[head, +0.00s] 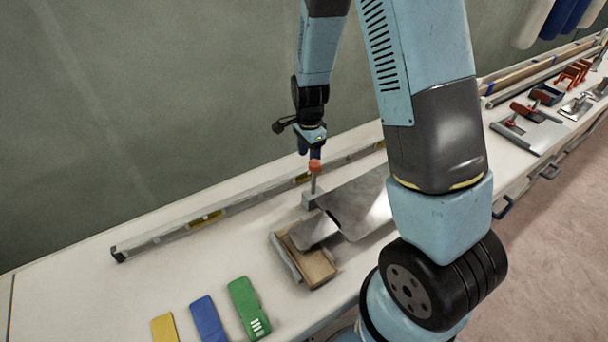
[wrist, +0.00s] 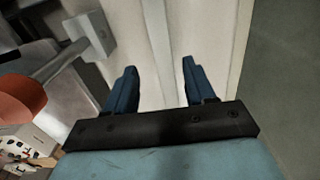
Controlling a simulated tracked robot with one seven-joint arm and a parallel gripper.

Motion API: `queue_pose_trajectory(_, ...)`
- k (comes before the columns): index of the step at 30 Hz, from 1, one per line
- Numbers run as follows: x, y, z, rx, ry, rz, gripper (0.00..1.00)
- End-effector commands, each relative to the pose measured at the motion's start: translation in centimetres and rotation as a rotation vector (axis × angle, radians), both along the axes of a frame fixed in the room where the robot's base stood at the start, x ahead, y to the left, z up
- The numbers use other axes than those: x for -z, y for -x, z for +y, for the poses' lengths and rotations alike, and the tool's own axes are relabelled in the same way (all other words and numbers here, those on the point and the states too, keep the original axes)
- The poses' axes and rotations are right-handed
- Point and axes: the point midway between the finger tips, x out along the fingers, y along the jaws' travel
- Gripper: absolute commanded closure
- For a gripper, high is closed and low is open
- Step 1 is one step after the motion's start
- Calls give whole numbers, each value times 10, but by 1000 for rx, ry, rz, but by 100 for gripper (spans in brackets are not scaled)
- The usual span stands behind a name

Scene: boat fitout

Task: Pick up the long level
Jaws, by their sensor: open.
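The long level (head: 250,199) is a thin grey bar with a yellow section, lying along the back of the bench near the wall in the head view. Its right part passes behind my gripper and arm. My gripper (head: 311,148) is above the bench close to the level's line. In the wrist view my gripper (wrist: 160,67) has its two blue fingers apart with nothing held. A narrow bar that looks like the level (wrist: 157,40) runs lengthwise in the gap between the fingers; the height between them is hard to tell.
A tool with a red-orange knob (head: 315,166) stands just in front of my gripper, and its knob (wrist: 20,98) is at the wrist view's left. A metal trowel (head: 355,205), a wooden block (head: 312,265) and green (head: 248,307), blue and yellow pieces lie nearer. The wall is close behind.

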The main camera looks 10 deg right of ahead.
Motion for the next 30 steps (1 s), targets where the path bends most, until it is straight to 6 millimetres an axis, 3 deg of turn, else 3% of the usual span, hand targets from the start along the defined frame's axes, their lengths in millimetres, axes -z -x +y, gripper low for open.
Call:
queue_pose_trajectory(11,24,1,1,-1,0,2,46)
queue_pose_trajectory(21,62,0,2,-2,0,1,46)
queue_pose_trajectory(30,66,0,3,-3,0,0,46)
